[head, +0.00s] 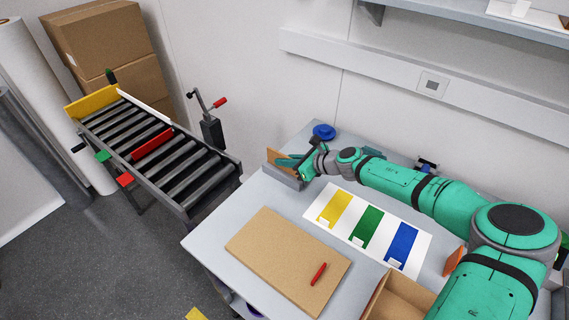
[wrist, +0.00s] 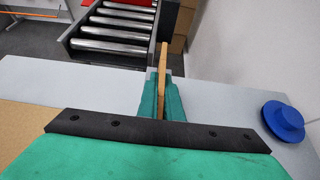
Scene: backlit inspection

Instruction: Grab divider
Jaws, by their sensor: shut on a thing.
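The divider is a thin tan-brown panel (head: 273,156) at the far left corner of the table in the head view. In the wrist view the divider (wrist: 164,60) stands edge-on between my fingers. My gripper (head: 292,162) is shut on the divider, with a teal finger on each side of it; the gripper also shows in the wrist view (wrist: 161,92). A low grey holder (head: 286,180) is just below the divider and my fingers. I cannot tell whether the divider's lower edge sits in it.
A blue round object (head: 323,131) stands behind my gripper. A white sheet with yellow, green and blue strips (head: 341,194), a brown board (head: 265,246) with a red pen (head: 318,273), and a cardboard box (head: 382,298) take up the table. A roller conveyor (head: 190,172) is at the left.

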